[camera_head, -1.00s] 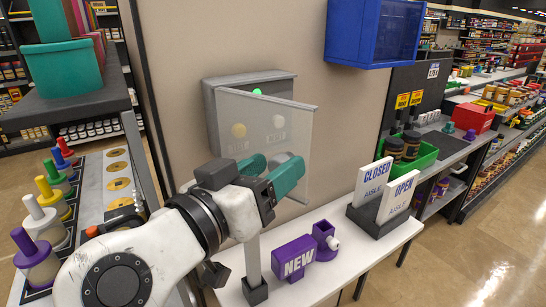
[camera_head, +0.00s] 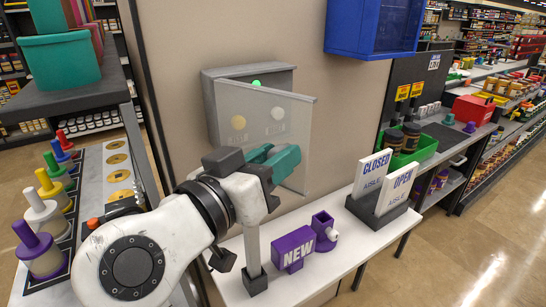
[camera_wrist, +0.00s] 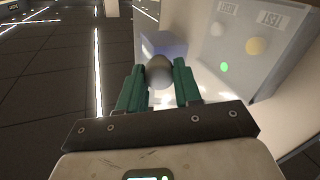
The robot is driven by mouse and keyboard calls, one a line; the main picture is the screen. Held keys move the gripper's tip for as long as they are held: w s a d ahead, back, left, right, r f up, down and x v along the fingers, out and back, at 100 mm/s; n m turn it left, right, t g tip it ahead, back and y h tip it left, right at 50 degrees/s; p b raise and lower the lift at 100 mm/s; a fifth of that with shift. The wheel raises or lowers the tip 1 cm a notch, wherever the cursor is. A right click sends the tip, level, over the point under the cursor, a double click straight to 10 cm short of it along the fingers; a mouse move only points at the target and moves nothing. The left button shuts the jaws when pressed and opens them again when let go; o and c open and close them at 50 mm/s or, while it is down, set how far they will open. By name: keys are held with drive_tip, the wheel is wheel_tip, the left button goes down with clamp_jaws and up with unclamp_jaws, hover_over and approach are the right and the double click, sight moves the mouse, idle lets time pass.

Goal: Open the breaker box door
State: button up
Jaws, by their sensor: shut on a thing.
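The grey breaker box (camera_head: 207,104) is fixed to the beige wall. Its clear door (camera_head: 290,125) stands ajar, with its right edge swung out from the box. A green light, a yellow disc and a pale disc show at or through the door panel. My gripper (camera_head: 284,163) is at the door's lower right, its teal fingers closed there. In the wrist view my gripper (camera_wrist: 159,88) has its green fingers on either side of a rounded grey door knob (camera_wrist: 159,70). The fingers are shut on this knob. My gripper hides the door's lower left part in the head view.
A white table (camera_head: 325,262) below holds a purple NEW block (camera_head: 293,249), a purple holder (camera_head: 323,231) and a CLOSED/OPEN sign stand (camera_head: 383,217). A blue cabinet (camera_head: 347,28) hangs at upper right. A shelf with coloured knobs (camera_head: 48,184) is left. Floor at right is clear.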

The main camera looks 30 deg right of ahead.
clamp_jaws()
drive_tip(key=shift+a+m+g+h+b, duration=0.4)
drive_tip(key=shift+a+m+g+b, duration=0.3)
drive_tip(key=shift+a+g+b, duration=0.3)
drive_tip(key=shift+a, duration=0.1)
drive_tip(key=o, duration=1)
unclamp_jaws()
drive_tip(key=shift+o, duration=0.2)
drive_tip(key=b+v, duration=0.2)
drive_tip(key=v, duration=0.8)
drive_tip(key=shift+a+b, duration=0.35)
drive_tip(key=shift+a, duration=0.1)
drive_tip(key=shift+c, duration=0.4)
